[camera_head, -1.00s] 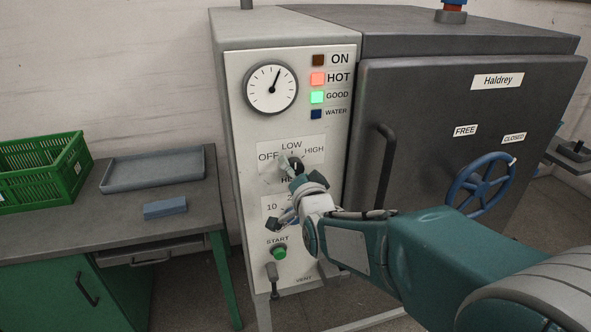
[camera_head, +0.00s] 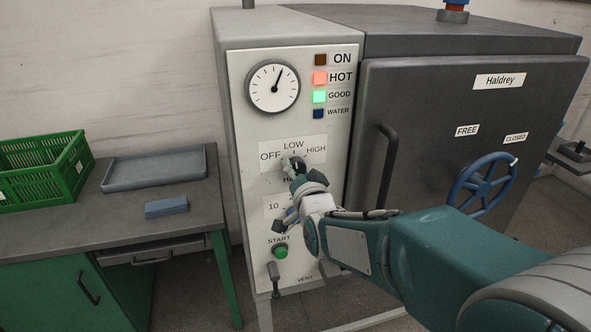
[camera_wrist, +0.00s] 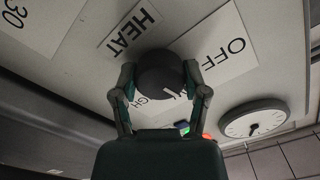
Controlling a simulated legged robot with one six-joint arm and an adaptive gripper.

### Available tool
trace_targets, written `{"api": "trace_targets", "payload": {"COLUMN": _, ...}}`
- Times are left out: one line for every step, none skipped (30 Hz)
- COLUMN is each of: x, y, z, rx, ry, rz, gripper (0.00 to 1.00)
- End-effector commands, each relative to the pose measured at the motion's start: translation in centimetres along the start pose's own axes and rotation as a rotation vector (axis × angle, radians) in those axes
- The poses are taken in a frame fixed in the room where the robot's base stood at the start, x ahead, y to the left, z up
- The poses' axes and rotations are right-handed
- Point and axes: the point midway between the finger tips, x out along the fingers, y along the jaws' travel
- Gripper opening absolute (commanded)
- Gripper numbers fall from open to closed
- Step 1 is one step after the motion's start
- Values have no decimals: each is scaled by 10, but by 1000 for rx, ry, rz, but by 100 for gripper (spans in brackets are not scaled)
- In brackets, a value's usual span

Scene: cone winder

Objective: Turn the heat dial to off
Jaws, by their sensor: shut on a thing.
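The heat dial (camera_wrist: 160,74) is a dark round knob on the pale control panel. In the wrist view my gripper (camera_wrist: 160,82) has one finger on each side of it and is shut on it. The OFF label (camera_wrist: 224,54) is to its right there, HEAT is above left, and HIGH is partly covered below. In the head view my gripper (camera_head: 293,166) sits below the LOW label (camera_head: 293,146) and hides most of the dial and part of the HEAT label.
The green START button (camera_head: 281,251) and the vent lever (camera_head: 273,272) are below my gripper. A round gauge (camera_head: 272,86) and several lamps are above. The dark door handle (camera_head: 387,165) and blue wheel (camera_head: 484,182) are to the right. A table with a grey tray (camera_head: 155,168) is left.

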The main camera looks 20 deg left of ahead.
Motion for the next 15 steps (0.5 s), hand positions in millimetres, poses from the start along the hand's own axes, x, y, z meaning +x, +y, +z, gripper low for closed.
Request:
{"api": "trace_targets", "payload": {"x": 0, "y": 1, "z": -1, "rx": -33, "ry": 2, "rz": 2, "gripper": 11}}
{"api": "trace_targets", "payload": {"x": 0, "y": 1, "z": -1, "rx": -58, "ry": 2, "rz": 2, "gripper": 11}}
{"api": "trace_targets", "payload": {"x": 0, "y": 1, "z": -1, "rx": -93, "ry": 3, "rz": 2, "gripper": 11}}
{"api": "trace_targets", "payload": {"x": 0, "y": 1, "z": -1, "rx": -119, "ry": 3, "rz": 2, "gripper": 11}}
{"api": "trace_targets", "payload": {"x": 0, "y": 1, "z": -1, "rx": -147, "ry": 3, "rz": 2, "gripper": 11}}
{"api": "trace_targets", "payload": {"x": 0, "y": 1, "z": -1, "rx": -185, "ry": 3, "rz": 2, "gripper": 11}}
{"api": "trace_targets", "payload": {"x": 0, "y": 1, "z": -1, "rx": -213, "ry": 3, "rz": 2, "gripper": 11}}
{"api": "trace_targets", "payload": {"x": 0, "y": 1, "z": -1, "rx": -242, "ry": 3, "rz": 2, "gripper": 11}}
{"api": "trace_targets", "payload": {"x": 0, "y": 0, "z": -1, "rx": -281, "ry": 3, "rz": 2, "gripper": 11}}
{"api": "trace_targets", "payload": {"x": 0, "y": 0, "z": -1, "rx": -309, "ry": 3, "rz": 2, "gripper": 11}}
{"api": "trace_targets", "payload": {"x": 0, "y": 0, "z": -1, "rx": -338, "ry": 3, "rz": 2, "gripper": 11}}
{"api": "trace_targets", "payload": {"x": 0, "y": 0, "z": -2, "rx": -376, "ry": 3, "rz": 2, "gripper": 11}}
{"api": "trace_targets", "payload": {"x": 0, "y": 0, "z": -2, "rx": -404, "ry": 3, "rz": 2, "gripper": 11}}
{"api": "trace_targets", "payload": {"x": 0, "y": 0, "z": -2, "rx": -432, "ry": 3, "rz": 2, "gripper": 11}}
{"api": "trace_targets", "payload": {"x": 0, "y": 0, "z": -2, "rx": -470, "ry": 3, "rz": 2, "gripper": 11}}
